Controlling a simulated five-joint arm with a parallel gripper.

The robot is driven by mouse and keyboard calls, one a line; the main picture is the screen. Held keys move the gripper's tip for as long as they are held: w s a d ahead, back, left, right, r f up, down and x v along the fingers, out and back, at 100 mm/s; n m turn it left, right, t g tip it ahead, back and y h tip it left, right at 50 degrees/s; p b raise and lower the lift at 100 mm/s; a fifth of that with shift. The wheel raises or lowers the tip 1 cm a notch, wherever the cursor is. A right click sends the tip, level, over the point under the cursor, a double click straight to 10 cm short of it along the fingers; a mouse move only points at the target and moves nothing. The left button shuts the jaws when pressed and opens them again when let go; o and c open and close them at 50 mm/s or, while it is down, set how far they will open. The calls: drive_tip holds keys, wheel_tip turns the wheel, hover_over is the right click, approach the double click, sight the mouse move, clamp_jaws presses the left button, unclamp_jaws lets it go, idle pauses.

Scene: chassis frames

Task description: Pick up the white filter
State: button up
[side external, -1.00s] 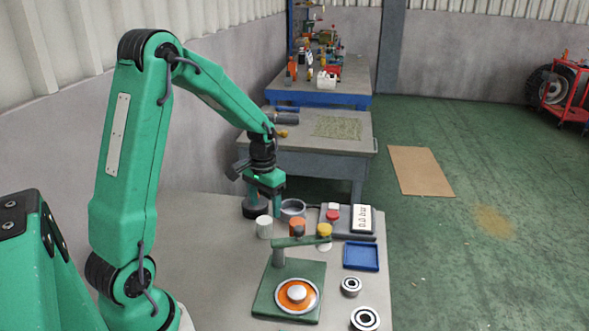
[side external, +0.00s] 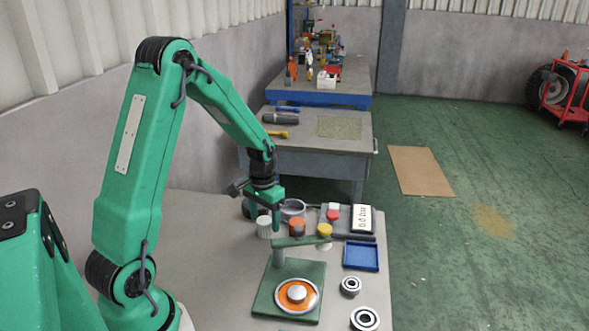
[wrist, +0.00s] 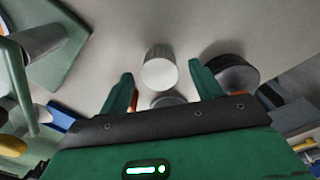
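The white filter (side external: 264,229), a small white cylinder, stands upright on the grey table, left of the orange cylinder. My gripper (side external: 264,214) is pointed down just above it, with its fingers apart. In the wrist view, the white filter (wrist: 160,68) shows between and beyond the two open green fingertips (wrist: 160,72), with visible space on both sides. Nothing is held. Whether the fingertips reach down to the filter's height cannot be told.
A dark round pot (wrist: 232,78) stands close by the right finger in the wrist view. A grey ring-shaped pot (side external: 293,208) and an orange cylinder (side external: 297,228) are right of the filter. A green press stand (side external: 268,297), blue tray (side external: 361,256) and bearings (side external: 350,286) lie nearer the camera.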

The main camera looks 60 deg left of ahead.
sight(265, 220)
drive_tip(key=c, duration=1.1)
drive_tip(key=shift+o, duration=0.2)
drive_tip(key=shift+r, duration=0.15)
wheel_tip(265, 220, up, 10)
